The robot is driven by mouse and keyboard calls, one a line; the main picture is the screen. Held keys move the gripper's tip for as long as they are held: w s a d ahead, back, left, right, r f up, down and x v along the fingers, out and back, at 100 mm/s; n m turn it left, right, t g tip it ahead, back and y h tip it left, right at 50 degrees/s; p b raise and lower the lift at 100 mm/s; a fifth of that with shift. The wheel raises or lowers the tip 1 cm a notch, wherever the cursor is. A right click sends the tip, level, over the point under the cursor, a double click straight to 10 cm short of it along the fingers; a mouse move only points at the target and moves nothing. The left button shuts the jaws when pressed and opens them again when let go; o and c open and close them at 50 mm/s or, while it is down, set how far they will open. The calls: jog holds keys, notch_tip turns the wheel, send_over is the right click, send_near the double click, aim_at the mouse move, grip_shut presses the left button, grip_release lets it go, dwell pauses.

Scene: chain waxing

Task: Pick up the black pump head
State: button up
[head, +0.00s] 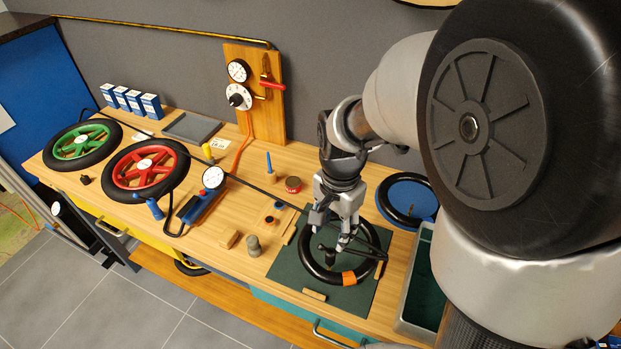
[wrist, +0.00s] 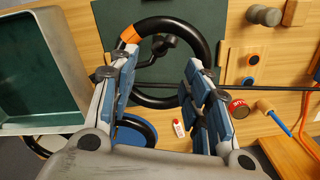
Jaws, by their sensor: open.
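A small black part that looks like the pump head (head: 329,257) stands inside a black tube ring (head: 307,264) with an orange patch, on the dark green mat (head: 362,299). In the wrist view the black part (wrist: 163,43) shows within the ring (wrist: 190,32), beyond and between my fingertips. My gripper (head: 329,238) is open and empty, pointing down over the ring, close above the part. Its two fingers (wrist: 158,64) stand apart on either side in the wrist view. The exact gap to the part cannot be told.
A grey tray (head: 414,290) stands right of the mat. A blue disc with a black ring (head: 413,196) lies behind. A red tin (head: 293,184), a grey cylinder (head: 254,246) and a dial gauge (head: 213,178) are to the left. A long black rod (wrist: 260,88) crosses nearby.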

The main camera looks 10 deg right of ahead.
aim_at(331, 250)
notch_tip(331, 250, down, 11)
jog(key=b, duration=0.3)
jog(key=shift+w+r, duration=0.1)
jog(key=shift+r, duration=0.1)
grip_shut()
dwell(0.4)
